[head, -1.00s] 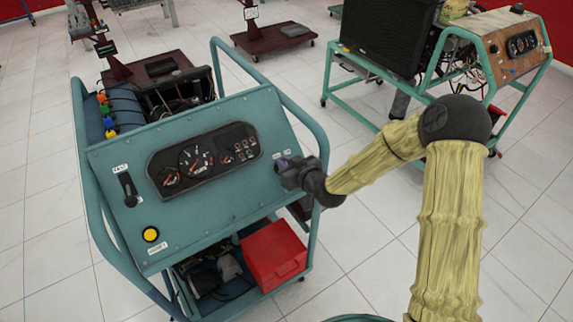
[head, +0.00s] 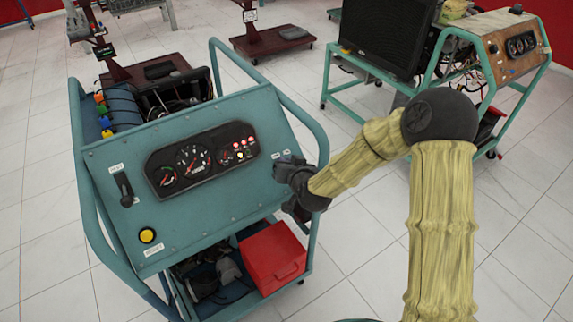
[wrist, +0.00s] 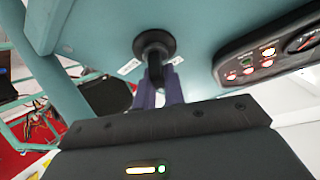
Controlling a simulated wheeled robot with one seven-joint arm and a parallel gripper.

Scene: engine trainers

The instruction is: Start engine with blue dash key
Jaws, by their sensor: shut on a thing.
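The blue dash (head: 110,155) is a teal sloped panel on a tubular frame, with a black gauge cluster (head: 200,160). Red and pale lamps glow at the cluster's right end, and they also glow in the wrist view (wrist: 262,62). My gripper (head: 284,162) is at the panel's right side. In the wrist view its purple fingers (wrist: 160,92) are shut on the key at a round black ignition switch (wrist: 154,45). The key itself is mostly hidden between the fingers. Two small white labels flank the switch.
A black lever (head: 123,188) and a yellow button (head: 147,235) are on the panel's left. A red box (head: 272,262) sits on the lower shelf. Another engine stand (head: 480,65) is at the back right. Tiled floor is open between the stands.

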